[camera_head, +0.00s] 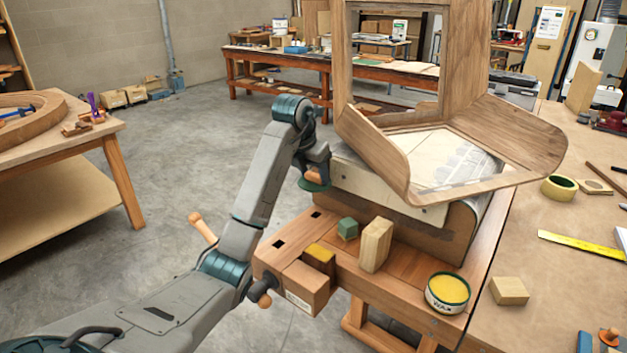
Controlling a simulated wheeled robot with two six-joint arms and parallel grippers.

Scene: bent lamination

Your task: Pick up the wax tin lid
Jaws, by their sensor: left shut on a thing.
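The wax tin lid (314,186) is a dark green disc in the head view, beside the left end of the bent wooden piece's support. My left gripper (314,172) is shut on it and holds it above the bench's left end. The gripper's fingers are small and partly hidden here. The open wax tin (448,292), with yellow wax showing, stands on the bench's front right corner, well apart from the lid. My right gripper is not in view.
A curved wooden chair-like lamination (440,190) rests on a form (400,205). A table (570,230) with tape and a yellow ruler stands at right.

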